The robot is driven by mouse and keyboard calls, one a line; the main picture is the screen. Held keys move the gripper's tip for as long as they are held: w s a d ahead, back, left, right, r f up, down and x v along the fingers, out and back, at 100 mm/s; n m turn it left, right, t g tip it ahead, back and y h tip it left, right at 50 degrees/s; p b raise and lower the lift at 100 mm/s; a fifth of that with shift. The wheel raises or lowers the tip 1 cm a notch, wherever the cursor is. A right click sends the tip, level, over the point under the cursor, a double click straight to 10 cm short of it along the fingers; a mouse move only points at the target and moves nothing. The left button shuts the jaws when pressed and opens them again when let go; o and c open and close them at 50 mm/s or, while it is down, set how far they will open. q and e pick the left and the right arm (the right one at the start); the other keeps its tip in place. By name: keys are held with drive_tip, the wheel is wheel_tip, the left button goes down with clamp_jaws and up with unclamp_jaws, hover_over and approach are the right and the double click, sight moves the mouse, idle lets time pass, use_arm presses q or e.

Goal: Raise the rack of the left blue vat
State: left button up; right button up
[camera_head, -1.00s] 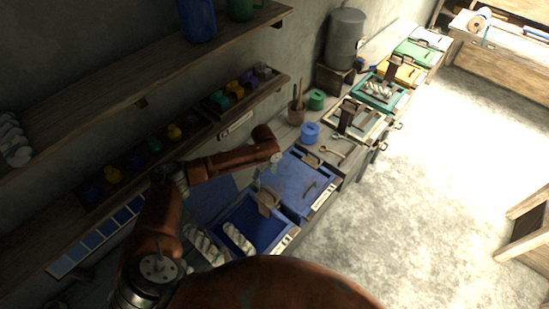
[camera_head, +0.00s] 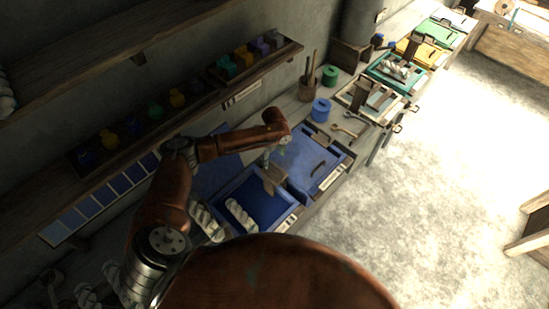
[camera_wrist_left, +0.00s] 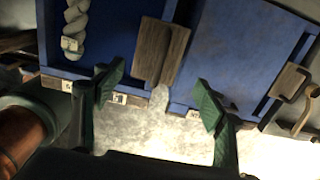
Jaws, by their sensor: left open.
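The left blue vat (camera_head: 232,186) stands open on the bench, with dark blue inside and a white twisted skein (camera_head: 240,214) at its left. It also shows in the left wrist view (camera_wrist_left: 105,22). A wooden rack piece (camera_head: 272,180) stands at the vat's right side. In the left wrist view this wooden piece (camera_wrist_left: 160,50) lies ahead of and between my fingers, and I see no contact. My left gripper (camera_head: 268,157) is open, just above and beside the wooden piece; its two green fingers (camera_wrist_left: 160,78) are spread apart. My right gripper is not in view.
A second blue vat with a closed lid and handle (camera_head: 318,162) adjoins on the right. A blue pot (camera_head: 320,110), a green pot (camera_head: 329,76) and more coloured vats stand farther along the bench. A shelf with small jars (camera_head: 177,98) runs along the wall.

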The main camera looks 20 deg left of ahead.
sight(274, 167)
use_arm(q)
wheel_tip(274, 167, down, 7)
drive_tip(key=b, duration=0.6)
drive_tip(key=shift+f, duration=0.2)
drive_tip(key=shift+f, duration=0.35)
drive_tip(key=c, duration=1.2)
clamp_jaws()
drive_tip(key=shift+r, duration=0.1)
